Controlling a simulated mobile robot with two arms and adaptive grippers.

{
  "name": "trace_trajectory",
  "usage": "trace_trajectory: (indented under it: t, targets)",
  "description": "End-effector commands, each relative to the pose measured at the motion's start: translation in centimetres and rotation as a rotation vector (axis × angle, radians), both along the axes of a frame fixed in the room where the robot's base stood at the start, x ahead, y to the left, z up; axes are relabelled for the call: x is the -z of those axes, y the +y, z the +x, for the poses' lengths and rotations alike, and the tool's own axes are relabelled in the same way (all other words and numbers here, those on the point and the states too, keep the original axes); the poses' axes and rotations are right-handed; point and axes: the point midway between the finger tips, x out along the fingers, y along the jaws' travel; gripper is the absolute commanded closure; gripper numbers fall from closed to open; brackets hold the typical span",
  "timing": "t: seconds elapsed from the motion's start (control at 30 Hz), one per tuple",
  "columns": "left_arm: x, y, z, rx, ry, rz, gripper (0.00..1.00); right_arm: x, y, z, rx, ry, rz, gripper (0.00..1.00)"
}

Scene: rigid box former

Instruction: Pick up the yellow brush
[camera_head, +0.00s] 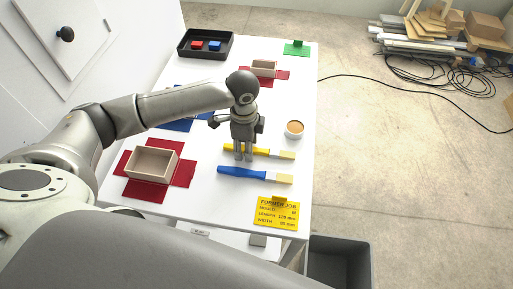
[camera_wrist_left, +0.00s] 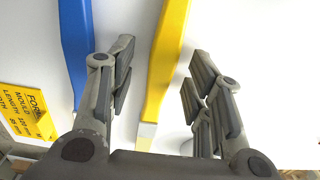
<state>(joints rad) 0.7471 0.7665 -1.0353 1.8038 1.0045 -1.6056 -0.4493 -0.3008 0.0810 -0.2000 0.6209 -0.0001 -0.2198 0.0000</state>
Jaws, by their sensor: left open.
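The yellow brush (camera_head: 273,153) lies flat on the white table, its bristle end pointing right and part of its handle hidden behind my gripper in the head view. My left gripper (camera_head: 243,157) points down at the brush handle, open. In the left wrist view, the yellow handle (camera_wrist_left: 165,58) runs between the spread fingers of the left gripper (camera_wrist_left: 160,62), with visible gaps on both sides. I cannot tell its exact height above the table. My right gripper is not in view.
A blue brush (camera_head: 243,174) lies alongside, nearer the front. A small round tub (camera_head: 294,129) stands behind the bristle end. A yellow job card (camera_head: 277,213) lies at the front right. A beige box (camera_head: 151,162) sits on a red cross-shaped sheet (camera_head: 184,173) at left.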

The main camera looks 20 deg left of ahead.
Motion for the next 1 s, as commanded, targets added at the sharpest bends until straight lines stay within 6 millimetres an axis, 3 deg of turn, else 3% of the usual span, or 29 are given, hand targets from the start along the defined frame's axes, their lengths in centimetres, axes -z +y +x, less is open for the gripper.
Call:
trace_trajectory:
  t: [0.2, 0.57, 1.0]
  targets:
    - [0.07, -0.02, 0.03, 0.0, -0.001, -0.001, 0.55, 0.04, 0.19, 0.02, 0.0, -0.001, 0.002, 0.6]
    - [0.03, -0.03, 0.03, 0.0, -0.001, -0.001, 1.0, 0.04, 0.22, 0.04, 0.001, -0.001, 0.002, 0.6]
    - [-0.84, -0.08, 0.12, 0.001, -0.004, -0.002, 1.0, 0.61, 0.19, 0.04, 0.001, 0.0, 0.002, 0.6]
